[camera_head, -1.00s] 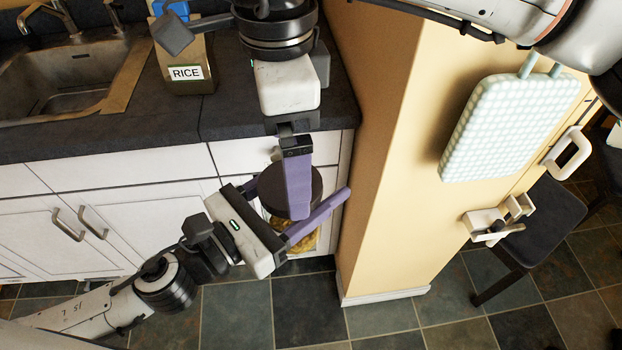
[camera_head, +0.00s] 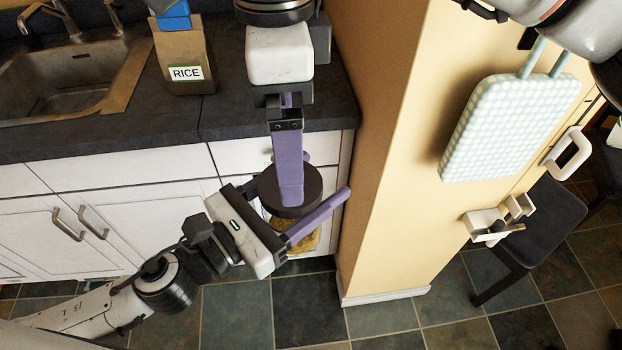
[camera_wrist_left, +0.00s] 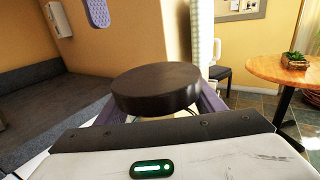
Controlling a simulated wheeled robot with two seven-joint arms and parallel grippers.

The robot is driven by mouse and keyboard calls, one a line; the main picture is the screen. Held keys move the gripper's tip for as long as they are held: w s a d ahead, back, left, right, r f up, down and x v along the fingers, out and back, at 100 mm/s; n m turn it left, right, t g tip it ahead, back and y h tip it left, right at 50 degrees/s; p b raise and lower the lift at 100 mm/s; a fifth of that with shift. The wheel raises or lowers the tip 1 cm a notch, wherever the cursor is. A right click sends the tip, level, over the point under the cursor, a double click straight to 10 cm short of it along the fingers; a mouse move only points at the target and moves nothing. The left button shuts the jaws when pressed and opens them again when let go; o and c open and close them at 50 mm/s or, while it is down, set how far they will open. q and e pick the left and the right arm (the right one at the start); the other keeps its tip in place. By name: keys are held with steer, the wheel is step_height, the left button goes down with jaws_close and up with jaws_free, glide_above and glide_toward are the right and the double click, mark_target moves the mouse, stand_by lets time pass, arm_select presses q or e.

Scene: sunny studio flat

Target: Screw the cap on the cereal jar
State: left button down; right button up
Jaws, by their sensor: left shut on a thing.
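The cereal jar (camera_head: 308,240) is largely hidden under its dark round cap (camera_head: 312,190); golden cereal shows below the cap. The cap sits level on top of the jar, and it also fills the middle of the left wrist view (camera_wrist_left: 155,90). How far it is threaded I cannot tell. My left gripper (camera_head: 285,215) is shut on the jar from the side, below the cap. My right gripper (camera_head: 298,175) reaches down from above, its fingers apart. One finger overlaps the cap in the head view; a finger (camera_wrist_left: 97,12) shows above the cap in the left wrist view.
The dark counter (camera_head: 225,105) with the rice bag (camera_head: 185,60) and sink (camera_head: 70,85) lies behind. White cabinets (camera_head: 130,190) are close behind the jar. A yellow wall (camera_head: 375,150) stands to the right. The tiled floor (camera_head: 390,320) is clear in front.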

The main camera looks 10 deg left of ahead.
mark_target(293, 212)
step_height(293, 212, down, 7)
steer(key=shift+f, duration=0.1)
stand_by(0.3)
steer(key=c, duration=1.1)
steer(key=shift+m, duration=0.9)
steer(key=o, duration=1.2)
